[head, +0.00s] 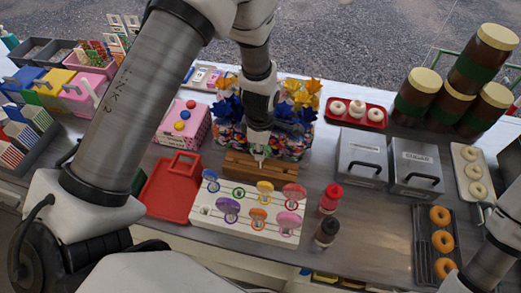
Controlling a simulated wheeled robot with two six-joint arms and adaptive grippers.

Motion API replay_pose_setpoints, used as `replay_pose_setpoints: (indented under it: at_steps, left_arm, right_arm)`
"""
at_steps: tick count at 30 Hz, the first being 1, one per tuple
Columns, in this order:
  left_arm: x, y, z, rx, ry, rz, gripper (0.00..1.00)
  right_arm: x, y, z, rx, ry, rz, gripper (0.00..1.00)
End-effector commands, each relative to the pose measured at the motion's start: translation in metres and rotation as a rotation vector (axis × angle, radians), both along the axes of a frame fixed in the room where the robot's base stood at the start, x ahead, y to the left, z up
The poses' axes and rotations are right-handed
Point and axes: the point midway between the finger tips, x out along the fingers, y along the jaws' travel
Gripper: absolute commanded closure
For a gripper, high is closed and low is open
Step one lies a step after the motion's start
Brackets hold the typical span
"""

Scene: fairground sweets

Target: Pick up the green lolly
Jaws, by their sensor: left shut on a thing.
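The white lolly board (203,213) stands on the counter with several coloured lollies upright in it: blue, orange, red, purple and pink. At the back, between the blue and orange lollies, a green ring mark (239,192) shows with no lolly disc over it. My left gripper (260,155) is just behind the board, above the wooden block, pointing down. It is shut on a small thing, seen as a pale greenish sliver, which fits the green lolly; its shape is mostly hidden. My right gripper is out of view; only part of that arm shows at lower right.
A red tray (169,207) lies left of the board. A wooden block (236,167) and bags of sweets (291,143) stand behind it. Red (331,197) and dark (326,232) bottles stand right of it, close by. Metal sugar bins (415,169) are further right.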

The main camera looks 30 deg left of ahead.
Motion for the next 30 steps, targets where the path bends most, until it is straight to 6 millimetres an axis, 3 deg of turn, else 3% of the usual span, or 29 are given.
replay_pose_setpoints:
  at_steps: [8,22,30]
  left_arm:
    - [0.000,0.000,0.008,0.000,0.001,0.000,1.00]
    - [0.001,0.000,0.087,0.000,-0.002,0.000,1.00]
    - [-0.001,0.000,0.100,0.000,0.003,0.000,1.00]
  right_arm:
    - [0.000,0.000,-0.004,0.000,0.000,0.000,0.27]
    - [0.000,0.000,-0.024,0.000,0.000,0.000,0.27]
    - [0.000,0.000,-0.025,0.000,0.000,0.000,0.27]
